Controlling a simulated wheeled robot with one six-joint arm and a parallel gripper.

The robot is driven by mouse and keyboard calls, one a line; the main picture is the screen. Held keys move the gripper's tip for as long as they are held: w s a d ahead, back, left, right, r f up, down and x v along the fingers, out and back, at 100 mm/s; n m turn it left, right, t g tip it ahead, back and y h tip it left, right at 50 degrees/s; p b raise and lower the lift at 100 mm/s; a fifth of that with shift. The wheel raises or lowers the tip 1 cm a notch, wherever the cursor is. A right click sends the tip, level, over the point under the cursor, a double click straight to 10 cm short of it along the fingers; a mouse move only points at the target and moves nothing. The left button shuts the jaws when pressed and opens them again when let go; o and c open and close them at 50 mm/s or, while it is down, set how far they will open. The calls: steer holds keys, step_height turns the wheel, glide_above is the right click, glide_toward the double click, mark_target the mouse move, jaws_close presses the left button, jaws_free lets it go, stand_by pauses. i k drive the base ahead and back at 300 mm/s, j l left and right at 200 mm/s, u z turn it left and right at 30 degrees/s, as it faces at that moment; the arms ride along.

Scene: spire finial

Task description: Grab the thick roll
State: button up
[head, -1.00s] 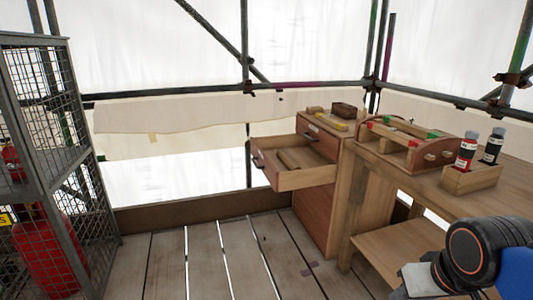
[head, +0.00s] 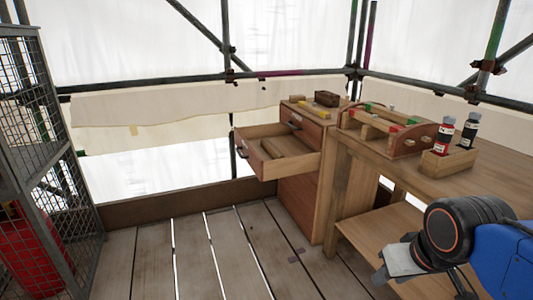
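A wooden drawer cabinet stands against the back, with its top drawer (head: 293,163) pulled open. In the drawer lies a brownish long piece (head: 272,148) beside a flat wooden board or divider (head: 290,146); I cannot tell whether either is the thick roll. My gripper (head: 392,270) is at the lower right, in front of the workbench's lower shelf, well apart from the drawer. Its fingertips are not clear, so I cannot tell if it is open or shut.
A workbench (head: 470,180) on the right bears a wooden tool tote (head: 395,143) and a small box (head: 446,165) with two bottles. A mesh cage (head: 60,140) with a red cylinder (head: 40,255) stands at left. The plank floor (head: 190,245) between is clear.

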mark_target(271, 149)
steer(key=i, duration=0.8)
steer(key=i+j+z, duration=0.1)
steer(key=i, duration=0.75)
steer(key=i+j, duration=0.15)
steer(key=i, duration=0.65)
steer(key=z, duration=0.05)
